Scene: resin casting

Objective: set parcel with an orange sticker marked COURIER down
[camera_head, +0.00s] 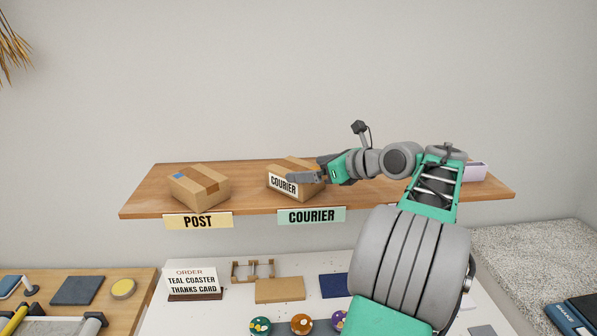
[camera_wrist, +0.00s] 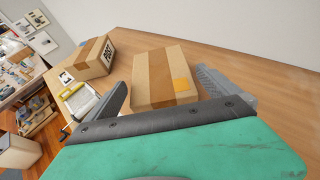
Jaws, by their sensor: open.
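The courier parcel (camera_head: 283,184) is a brown cardboard box with a COURIER label on its front. It sits on the wooden shelf (camera_head: 250,204), above the teal COURIER sign (camera_head: 311,215). In the wrist view the parcel (camera_wrist: 158,72) shows a brown tape strip and an orange sticker (camera_wrist: 181,84). My gripper (camera_wrist: 160,78) is open, with one finger on each side of the parcel and a visible gap at the left finger. In the head view my gripper (camera_head: 305,176) reaches in from the right, one finger across the parcel's front. The parcel's underside is hidden.
Another parcel (camera_head: 199,187) with a blue sticker stands to the left above the POST sign (camera_head: 198,221); it shows in the wrist view too (camera_wrist: 88,60). A workbench with small items lies below.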

